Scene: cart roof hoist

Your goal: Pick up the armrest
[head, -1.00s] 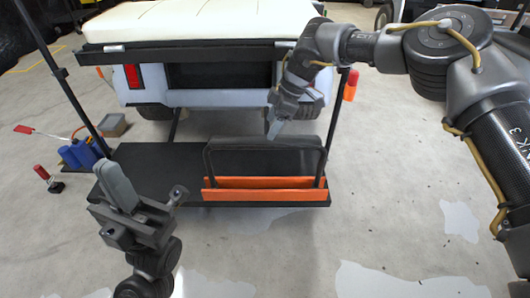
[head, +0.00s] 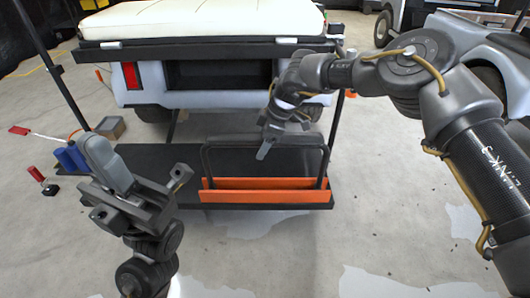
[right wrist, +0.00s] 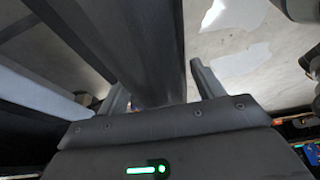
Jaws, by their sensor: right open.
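The gripper's far side is hidden in the head view. My left gripper (head: 140,180) is raised in front of the platform's left end, away from the armrest.
The black platform (head: 160,158) is clear left of the rack. A cart with a cream cushion (head: 200,20) stands behind it, with dark posts at the sides. The floor in front is open.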

